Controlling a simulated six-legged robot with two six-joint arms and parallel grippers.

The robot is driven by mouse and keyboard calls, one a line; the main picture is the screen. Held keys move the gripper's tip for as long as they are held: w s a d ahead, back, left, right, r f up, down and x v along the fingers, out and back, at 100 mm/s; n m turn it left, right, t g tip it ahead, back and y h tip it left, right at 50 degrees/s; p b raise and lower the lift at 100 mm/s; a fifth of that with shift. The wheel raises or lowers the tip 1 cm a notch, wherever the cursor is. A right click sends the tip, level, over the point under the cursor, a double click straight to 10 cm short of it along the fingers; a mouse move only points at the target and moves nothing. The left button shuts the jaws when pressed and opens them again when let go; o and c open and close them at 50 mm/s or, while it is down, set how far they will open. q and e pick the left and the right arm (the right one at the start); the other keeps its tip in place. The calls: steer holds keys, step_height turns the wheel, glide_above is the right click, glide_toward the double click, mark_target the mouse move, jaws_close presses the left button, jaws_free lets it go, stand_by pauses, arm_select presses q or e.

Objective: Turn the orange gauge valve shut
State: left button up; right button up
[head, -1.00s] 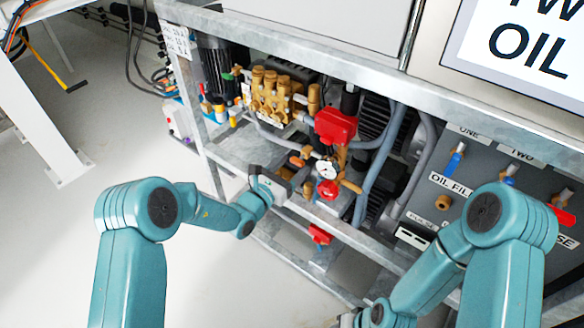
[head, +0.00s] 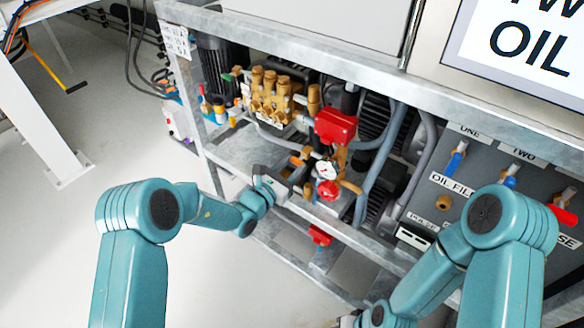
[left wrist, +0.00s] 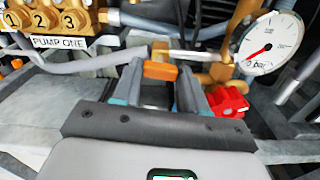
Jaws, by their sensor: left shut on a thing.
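The orange gauge valve handle (left wrist: 160,71) is a small block between the fingertips of my left gripper (left wrist: 160,80) in the left wrist view. The gripper is shut on it. A brass fitting and a pale rod show just behind the handle. In the head view the orange handle (head: 296,160) is small and partly hidden by my left gripper (head: 297,172). The white round gauge (head: 326,169) is just to its right; its red needle shows in the left wrist view (left wrist: 265,45). My right arm is at the lower right, with its fingers out of view.
A red box (head: 335,126) sits above the gauge and a red knob (head: 328,190) below it. The brass pump (head: 270,95) stands behind, to the left. The galvanised frame rail (head: 330,222) runs in front. Grey pipes (head: 378,160) rise to the right.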

arm_select(q)
steer(key=m+b, duration=0.3)
steer(key=m, duration=0.2)
steer(key=shift+f, duration=0.15)
steer(key=shift+m+b, duration=5.25)
steer(key=shift+m, duration=0.75)
steer(key=o, duration=1.1)
steer(key=shift+c, duration=0.2)
steer(key=p+v, duration=0.2)
steer(key=v, duration=1.4)
steer(key=shift+s, duration=0.2)
